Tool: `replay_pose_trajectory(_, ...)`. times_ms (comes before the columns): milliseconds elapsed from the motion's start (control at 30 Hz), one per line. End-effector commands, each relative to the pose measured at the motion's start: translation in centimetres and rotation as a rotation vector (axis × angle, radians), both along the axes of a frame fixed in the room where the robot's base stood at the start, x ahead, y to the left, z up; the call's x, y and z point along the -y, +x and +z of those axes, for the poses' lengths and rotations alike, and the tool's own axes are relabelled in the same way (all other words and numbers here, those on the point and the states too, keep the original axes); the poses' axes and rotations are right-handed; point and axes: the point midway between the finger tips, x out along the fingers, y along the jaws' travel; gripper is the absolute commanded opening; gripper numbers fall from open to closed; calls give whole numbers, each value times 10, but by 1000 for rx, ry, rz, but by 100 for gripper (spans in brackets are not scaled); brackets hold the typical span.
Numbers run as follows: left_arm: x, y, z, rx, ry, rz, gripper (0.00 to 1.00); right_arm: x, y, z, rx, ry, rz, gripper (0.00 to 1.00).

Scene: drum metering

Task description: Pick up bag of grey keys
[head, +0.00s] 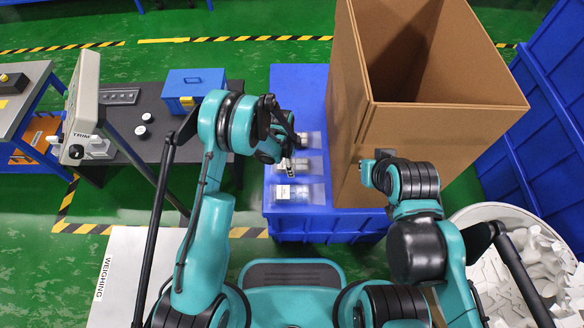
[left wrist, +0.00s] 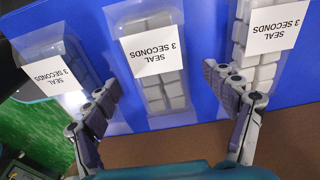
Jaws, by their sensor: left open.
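Three clear bags of small key-like blocks lie in a row on a blue surface, each with a white "SEAL 3 SECONDS" label in the left wrist view. The middle bag (left wrist: 155,70) holds light grey blocks and shows in the head view too (head: 308,166). The right bag (left wrist: 267,40) looks paler, and the left bag (left wrist: 62,72) is partly covered by its label. My left gripper (left wrist: 162,86) is open and empty above the middle bag, its fingers on either side of it. My right gripper (head: 368,170) is by the cardboard box; its jaws are unclear.
A tall open cardboard box (head: 430,130) stands right beside the bags on the blue surface (head: 297,85). A dark bench (head: 150,115) with a blue toolbox (head: 194,88) is at left. A white bin (head: 480,213) of pale pieces is at lower right.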

Motion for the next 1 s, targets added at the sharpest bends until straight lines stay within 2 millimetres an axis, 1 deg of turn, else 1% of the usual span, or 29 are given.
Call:
replay_pose_trajectory(33, 1, 0, -12, 0, 0, -1, 84, 0, 0, -8, 0, 0, 0, 0)
replay_pose_trajectory(100, 2, 0, -19, 0, 0, -1, 84, 0, 0, -10, 0, 0, 0, 0)
replay_pose_trajectory(333, 3, 0, -18, 0, 0, 0, 84, 0, 0, -8, 0, 0, 0, 0)
replay_pose_trajectory(367, 3, 0, -18, 0, 0, 0, 77, 0, 0, -8, 0, 0, 0, 0)
replay_pose_trajectory(400, 3, 0, -18, 0, 0, 0, 66, 0, 0, -8, 0, 0, 0, 0)
replay_pose_trajectory(467, 3, 0, -18, 0, 0, 0, 50, 0, 0, -8, 0, 0, 0, 0)
replay_pose_trajectory(500, 3, 0, -18, 0, 0, 0, 40, 0, 0, -8, 0, 0, 0, 0)
replay_pose_trajectory(567, 3, 0, -18, 0, 0, 0, 25, 0, 0, -9, 0, 0, 0, 0)
replay_pose_trajectory(867, 3, 0, -17, 0, 0, 0, 24, 0, 0, -8, 0, 0, 0, 0)
replay_pose_trajectory(1000, 3, 0, -9, 0, 0, 0, 24, 0, 0, -4, 0, 0, 0, 0)
